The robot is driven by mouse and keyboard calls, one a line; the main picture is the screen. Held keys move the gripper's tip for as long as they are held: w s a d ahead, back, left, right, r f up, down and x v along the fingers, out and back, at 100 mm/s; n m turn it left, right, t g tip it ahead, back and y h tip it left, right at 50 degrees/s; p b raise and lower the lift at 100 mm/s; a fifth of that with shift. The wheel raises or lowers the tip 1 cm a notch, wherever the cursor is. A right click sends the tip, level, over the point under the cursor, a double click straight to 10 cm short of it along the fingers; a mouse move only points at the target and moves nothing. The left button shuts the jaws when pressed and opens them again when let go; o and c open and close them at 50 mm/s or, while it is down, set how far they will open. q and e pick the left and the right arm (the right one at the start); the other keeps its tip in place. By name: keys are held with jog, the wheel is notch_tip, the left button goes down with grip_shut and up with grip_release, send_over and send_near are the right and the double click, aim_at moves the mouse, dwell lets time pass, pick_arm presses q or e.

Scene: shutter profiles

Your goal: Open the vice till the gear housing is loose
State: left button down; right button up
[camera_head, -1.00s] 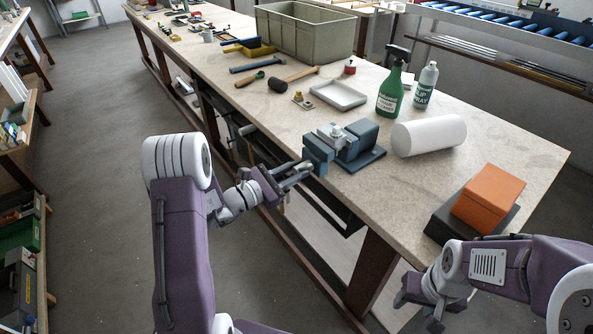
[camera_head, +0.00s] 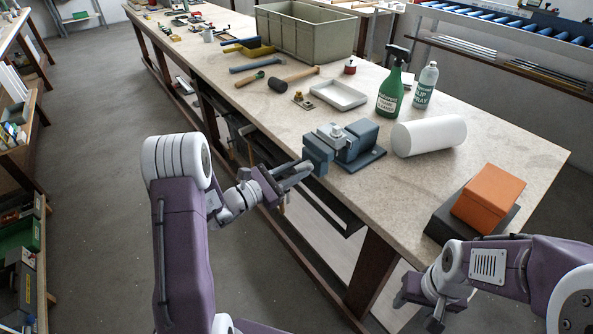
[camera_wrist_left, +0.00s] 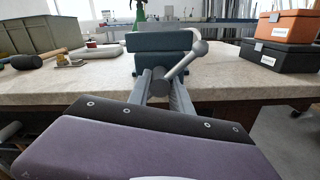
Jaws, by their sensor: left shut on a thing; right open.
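The blue-grey vice (camera_head: 362,150) stands at the front edge of the bench, with its front jaw (camera_head: 318,153) towards my left arm. The pale grey gear housing (camera_head: 338,134) sits between the jaws; I cannot tell whether it touches both. A grey handle (camera_wrist_left: 184,62) with a round knob slants up right from the screw end. My left gripper (camera_head: 300,172) is shut on the handle at its hub, and its fingers (camera_wrist_left: 160,88) show in the wrist view. My right gripper (camera_head: 418,302) is open and empty, off the bench's front edge.
An orange box (camera_head: 488,197) on a dark box stands at the right. A white roll (camera_head: 430,136), a green spray bottle (camera_head: 391,92) and a white tray (camera_head: 338,95) lie around the vice. A mallet (camera_head: 290,78) lies further back.

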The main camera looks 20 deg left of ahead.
dwell(0.3)
pick_arm(q)
jog(key=n+p, duration=0.3)
jog(key=n, duration=0.1)
jog(key=shift+r, duration=0.15)
jog(key=n+p, duration=0.4)
jog(key=n, duration=0.2)
jog(key=n+p, duration=0.3)
jog(key=n, duration=0.2)
jog(key=shift+p, duration=0.3)
jog(key=shift+n+p, duration=1.05)
jog(key=shift+n, duration=1.25)
jog(key=c, duration=1.2)
grip_release()
jog(key=shift+o, duration=0.2)
jog(key=shift+w, duration=0.1)
